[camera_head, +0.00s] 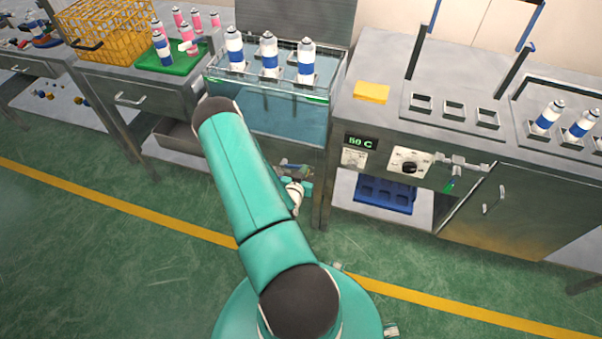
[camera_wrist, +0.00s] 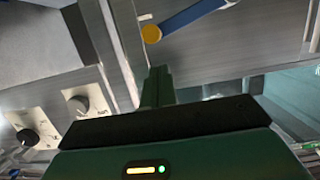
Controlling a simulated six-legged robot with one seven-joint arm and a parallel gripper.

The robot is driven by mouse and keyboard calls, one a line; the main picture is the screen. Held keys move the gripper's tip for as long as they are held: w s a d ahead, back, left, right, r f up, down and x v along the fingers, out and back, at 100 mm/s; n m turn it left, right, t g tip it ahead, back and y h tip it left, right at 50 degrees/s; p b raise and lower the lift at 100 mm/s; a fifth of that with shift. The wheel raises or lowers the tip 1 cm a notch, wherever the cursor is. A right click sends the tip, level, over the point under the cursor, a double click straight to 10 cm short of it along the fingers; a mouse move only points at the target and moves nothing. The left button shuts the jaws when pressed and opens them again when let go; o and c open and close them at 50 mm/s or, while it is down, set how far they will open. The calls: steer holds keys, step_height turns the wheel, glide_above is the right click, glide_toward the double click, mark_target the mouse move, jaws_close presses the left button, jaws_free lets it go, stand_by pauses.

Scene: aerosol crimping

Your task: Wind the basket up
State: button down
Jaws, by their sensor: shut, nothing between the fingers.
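A glass-fronted water tank (camera_head: 283,118) stands at the middle, with three white and blue cans (camera_head: 269,55) upright in square holders at its top. Whether these holders belong to the basket cannot be told. In the wrist view, a blue bar (camera_wrist: 190,18) with a round orange end (camera_wrist: 151,34) lies just beyond my gripper (camera_wrist: 158,72). My gripper is shut and empty, its fingertips near the orange end with a gap visible in the picture. In the head view my arm hides part of the tank's front, and the fingers are not clear there.
A bench on the right carries a green readout, a dial (camera_head: 408,165), a yellow block (camera_head: 371,92) and more cans. A yellow wire basket (camera_head: 108,30) and a green tray (camera_head: 172,60) stand at left. The wrist view shows two knobs (camera_wrist: 78,104). Green floor in front is clear.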

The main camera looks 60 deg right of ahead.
step_height(320, 180, down, 2)
stand_by(0.5)
steer(key=f, duration=0.1)
steer(key=s+f, duration=0.1)
steer(key=f, duration=0.1)
steer(key=shift+s+d+f+m, duration=0.1)
steer(key=shift+s+f+m, duration=0.1)
steer(key=shift+m, duration=0.2)
